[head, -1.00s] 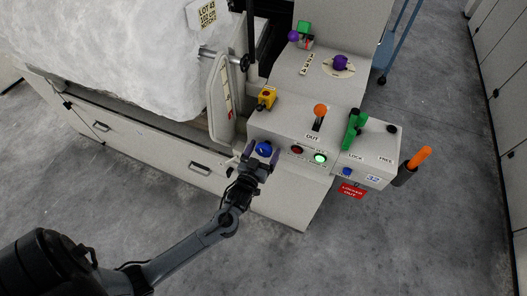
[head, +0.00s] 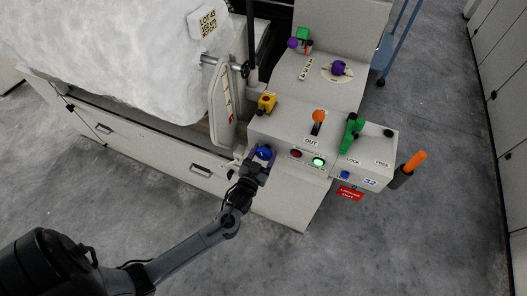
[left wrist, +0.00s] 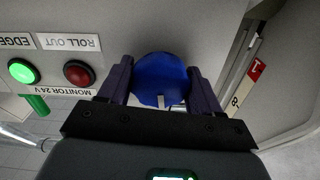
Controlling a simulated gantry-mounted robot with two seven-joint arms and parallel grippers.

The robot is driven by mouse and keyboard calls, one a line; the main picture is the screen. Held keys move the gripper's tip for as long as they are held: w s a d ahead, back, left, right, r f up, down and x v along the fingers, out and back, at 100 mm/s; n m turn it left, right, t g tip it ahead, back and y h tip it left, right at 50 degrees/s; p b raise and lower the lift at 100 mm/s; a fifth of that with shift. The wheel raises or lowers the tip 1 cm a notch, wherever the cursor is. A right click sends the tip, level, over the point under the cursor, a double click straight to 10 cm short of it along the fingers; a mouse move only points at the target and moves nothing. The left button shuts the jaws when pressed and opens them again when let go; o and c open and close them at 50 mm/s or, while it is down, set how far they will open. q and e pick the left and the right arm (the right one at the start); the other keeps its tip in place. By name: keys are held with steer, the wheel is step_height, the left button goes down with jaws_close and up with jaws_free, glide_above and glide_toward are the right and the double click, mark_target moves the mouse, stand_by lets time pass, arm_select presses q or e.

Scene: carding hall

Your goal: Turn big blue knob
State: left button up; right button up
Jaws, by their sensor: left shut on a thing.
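The big blue knob (head: 264,152) sits on the front face of the grey control box, at its left end. My left gripper (head: 259,158) is at the knob, with one finger on each side of it. In the left wrist view the blue knob (left wrist: 160,79) is between the two dark fingers of the left gripper (left wrist: 160,88), and a small pale mark shows on its near edge. The fingers are shut on the knob. My right gripper is not in view.
Right of the knob are a red button (head: 295,153) and a lit green button (head: 318,161). On top are an orange lever (head: 318,116) and a green handle (head: 351,133). A smaller blue knob (head: 345,174) is further right.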

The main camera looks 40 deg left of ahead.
arm_select(q)
steer(key=shift+f+m+p, duration=0.1)
steer(key=shift+m+p, duration=0.2)
steer(key=shift+p, duration=0.1)
steer(key=shift+f, duration=0.1)
steer(key=shift+s+f, duration=0.1)
steer(key=shift+f, duration=0.05)
steer(key=o, duration=0.8)
steer(key=shift+o, duration=1.1)
